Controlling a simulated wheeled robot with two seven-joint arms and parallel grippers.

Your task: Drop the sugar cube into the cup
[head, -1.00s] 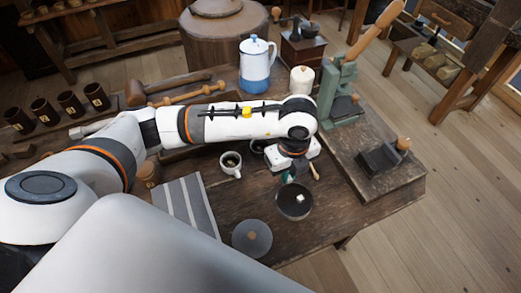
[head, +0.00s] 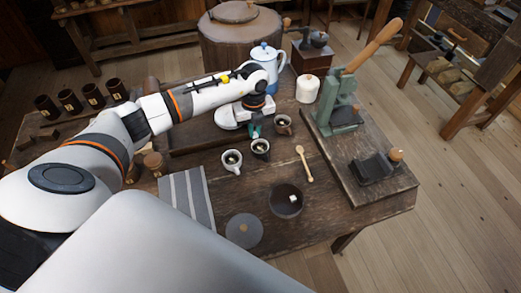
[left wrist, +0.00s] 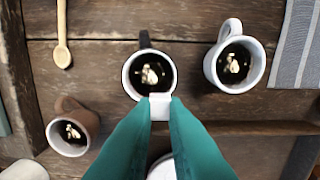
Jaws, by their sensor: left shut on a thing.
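My left gripper (head: 255,131) is over the cups on the bench. In the left wrist view its teal fingers (left wrist: 160,104) are shut on a white sugar cube (left wrist: 160,113), which overlaps the near rim of the middle cup (left wrist: 133,88). That cup, dark outside, also shows in the head view (head: 261,150). A white cup (head: 232,168) stands left of it and a brown cup (head: 284,129) right of it. All three hold dark liquid. Height between cube and cup is hard to judge. My right gripper is not in view.
A dark bowl (head: 285,208) holding another white cube (head: 292,198) stands nearer, with a round grey lid (head: 244,231) beside it. A wooden spoon (head: 304,165) and striped cloth (head: 187,197) lie nearby. A blue-white pot (head: 266,60) and green press (head: 335,100) stand farther back.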

